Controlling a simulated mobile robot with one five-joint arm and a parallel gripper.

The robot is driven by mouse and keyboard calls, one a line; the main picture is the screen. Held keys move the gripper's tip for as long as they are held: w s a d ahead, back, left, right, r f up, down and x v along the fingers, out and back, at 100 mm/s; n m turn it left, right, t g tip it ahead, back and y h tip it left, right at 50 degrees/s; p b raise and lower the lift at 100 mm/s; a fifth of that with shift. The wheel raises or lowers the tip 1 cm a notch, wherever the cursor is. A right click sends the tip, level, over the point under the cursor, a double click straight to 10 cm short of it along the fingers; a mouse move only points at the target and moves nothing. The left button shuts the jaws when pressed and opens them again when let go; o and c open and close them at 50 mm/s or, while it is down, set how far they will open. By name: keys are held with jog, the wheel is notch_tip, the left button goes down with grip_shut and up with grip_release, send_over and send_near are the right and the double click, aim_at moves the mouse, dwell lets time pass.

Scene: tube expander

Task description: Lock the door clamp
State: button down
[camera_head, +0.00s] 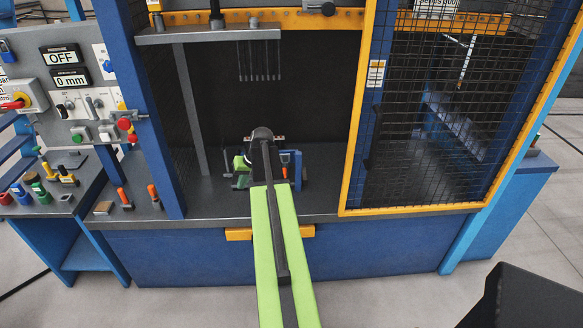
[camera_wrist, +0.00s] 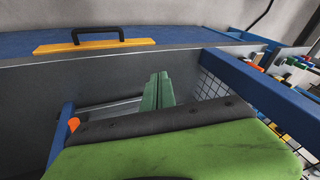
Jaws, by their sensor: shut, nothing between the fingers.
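The yellow-framed mesh door (camera_head: 437,110) stands at the right of the machine opening. A small fixture with a blue block (camera_head: 290,157) and a bit of orange sits on the machine bed. A blue post (camera_wrist: 60,135) with an orange tip shows at left in the wrist view; it may be part of this fixture. I cannot tell which part is the door clamp. My green arm reaches into the opening, and its dark wrist is over the fixture. My gripper (camera_wrist: 158,91) shows as two green fingers, shut and empty.
Left stand two orange-handled levers (camera_head: 123,196) on the bed edge and a control panel (camera_head: 72,90) reading OFF and 0 mm. A tray of coloured parts (camera_head: 45,190) is below it. A yellow plate with a black handle (camera_wrist: 95,42) shows in the wrist view.

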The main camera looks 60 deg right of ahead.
aim_at(285, 170)
jog(key=s+d+r+m+t+h, duration=0.1)
jog(key=s+d+r+m, duration=0.1)
jog(key=s+d, duration=0.65)
jog(key=s+d+r+m+t+h, duration=0.1)
jog(key=s+d, duration=0.5)
jog(key=d, duration=0.6)
jog(key=a+b+x, duration=0.1)
jog(key=b+x, duration=0.6)
jog(key=x, duration=0.3)
jog(key=shift+w+d, duration=0.25)
jog(key=shift+d, duration=0.1)
